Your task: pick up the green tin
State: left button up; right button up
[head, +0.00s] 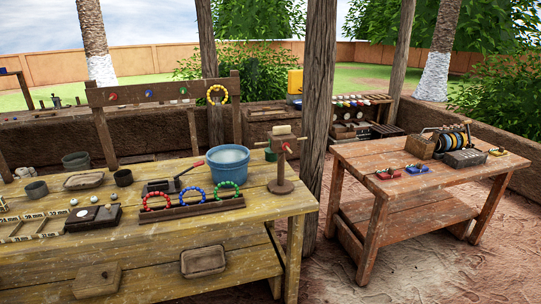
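A small green tin (270,155) stands at the back right of the yellowish wooden workbench (262,207), in the head view. It sits between the blue bucket (228,160) on its left and a wooden post device (282,170) on its right. The device partly hides its right side. Neither of my grippers shows in the head view.
A rack with red, blue and green bead rings (192,207) stands in front of the bucket. A thick wooden post (318,120) rises behind the bench's right end. A second table (380,158) with tools stands to the right, with bare ground between.

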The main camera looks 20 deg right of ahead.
aim_at(269, 158)
jog(key=i+z, duration=0.1)
jog(key=z, duration=0.6)
jog(key=i+j+z, duration=0.2)
jog(key=j+z, duration=0.15)
jog(key=i+j+z, duration=0.15)
jog(key=j+z, duration=0.2)
jog(key=i+j+z, duration=0.1)
jog(key=j, duration=0.35)
jog(key=i+j+z, duration=0.1)
jog(key=j, duration=0.35)
